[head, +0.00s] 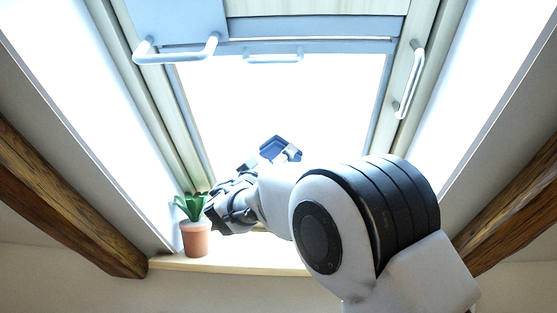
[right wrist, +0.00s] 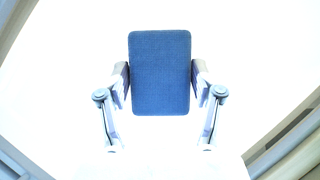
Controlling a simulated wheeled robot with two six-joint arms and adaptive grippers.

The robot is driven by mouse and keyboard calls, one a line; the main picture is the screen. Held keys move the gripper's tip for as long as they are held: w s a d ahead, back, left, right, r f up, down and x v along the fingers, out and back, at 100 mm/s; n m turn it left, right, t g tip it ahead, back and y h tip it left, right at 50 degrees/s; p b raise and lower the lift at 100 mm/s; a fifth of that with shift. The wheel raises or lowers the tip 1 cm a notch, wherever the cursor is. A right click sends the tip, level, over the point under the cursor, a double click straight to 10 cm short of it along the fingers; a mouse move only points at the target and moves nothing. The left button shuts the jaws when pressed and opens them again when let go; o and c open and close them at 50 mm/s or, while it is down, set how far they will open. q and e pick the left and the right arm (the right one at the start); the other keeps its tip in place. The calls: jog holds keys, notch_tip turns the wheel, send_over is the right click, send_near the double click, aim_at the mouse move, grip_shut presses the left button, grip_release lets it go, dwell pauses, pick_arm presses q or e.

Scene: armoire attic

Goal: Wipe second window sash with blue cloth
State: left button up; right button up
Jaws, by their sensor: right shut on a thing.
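My right arm reaches up from the lower right in the head view. Its gripper (right wrist: 160,87) is shut on a blue cloth (right wrist: 160,72), with one finger against each side. The cloth looks like a flat rounded rectangle and also shows small in the head view (head: 275,148), in front of the bright window pane (head: 285,100). I cannot tell whether the cloth touches the glass. The window sash has a pale frame with a grey-blue top rail (head: 310,46). My left gripper is not in view.
A potted plant (head: 195,238) stands on the wooden sill (head: 170,263), close to my right arm. Bar handles stick out at upper left (head: 180,54), top middle (head: 273,58) and right (head: 410,80). Dark wooden beams (head: 75,215) slope down at both sides.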

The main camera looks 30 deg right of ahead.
aim_at(263, 153)
jog(key=shift+w+d+r, duration=0.35)
jog(key=shift+w+r, duration=0.2)
jog(key=shift+r, duration=0.15)
dwell(0.4)
jog(key=shift+w+a+f, duration=0.1)
jog(key=shift+w+a, duration=0.45)
jog(key=shift+a, duration=0.35)
jog(key=shift+w+a, duration=0.5)
jog(key=shift+a, duration=0.4)
jog(key=shift+d+b, duration=0.1)
jog(key=shift+b, duration=0.75)
jog(key=shift+s, duration=0.1)
jog(key=s+d+b, duration=0.1)
jog(key=d+b, duration=0.1)
jog(key=b, duration=0.2)
jog(key=shift+s+d, duration=0.15)
jog(key=shift+s+d+b, duration=0.2)
jog(key=shift+d+b, duration=0.05)
jog(key=shift+b, duration=0.3)
jog(key=shift+s+d+r, duration=0.1)
jog(key=shift+d+r, duration=0.05)
jog(key=shift+r, duration=0.3)
